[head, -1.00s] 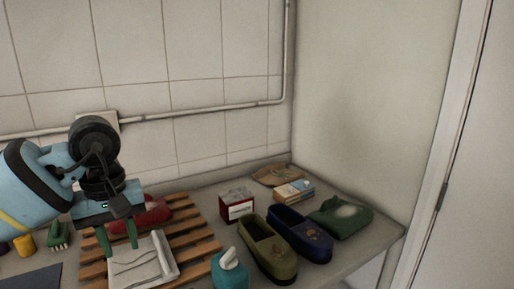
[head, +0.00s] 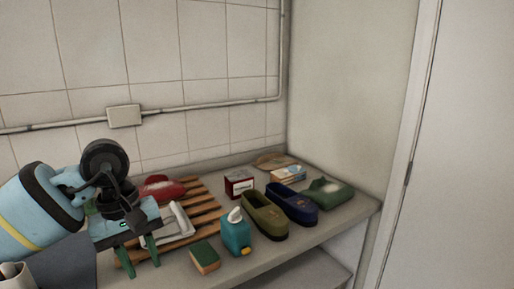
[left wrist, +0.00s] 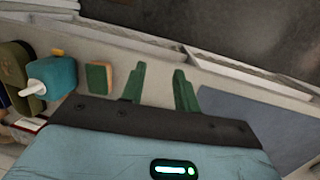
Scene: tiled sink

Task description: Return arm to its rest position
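My left gripper (head: 140,256) hangs at the left over the front part of the counter, in front of the wooden slatted rack (head: 205,214). Its two green fingers stand apart with nothing between them. The left wrist view shows the same open, empty fingers (left wrist: 160,88). My left arm comes in from the left and hides part of the rack and of the white folded cloth (head: 176,222) on it. My right gripper is in neither view.
A green-and-orange sponge (head: 204,258), a teal pump bottle (head: 236,234), olive shoe (head: 264,216) and blue shoe (head: 293,203) stand right of the gripper. A red-and-white box (head: 239,184) stands behind. A wall closes the right side.

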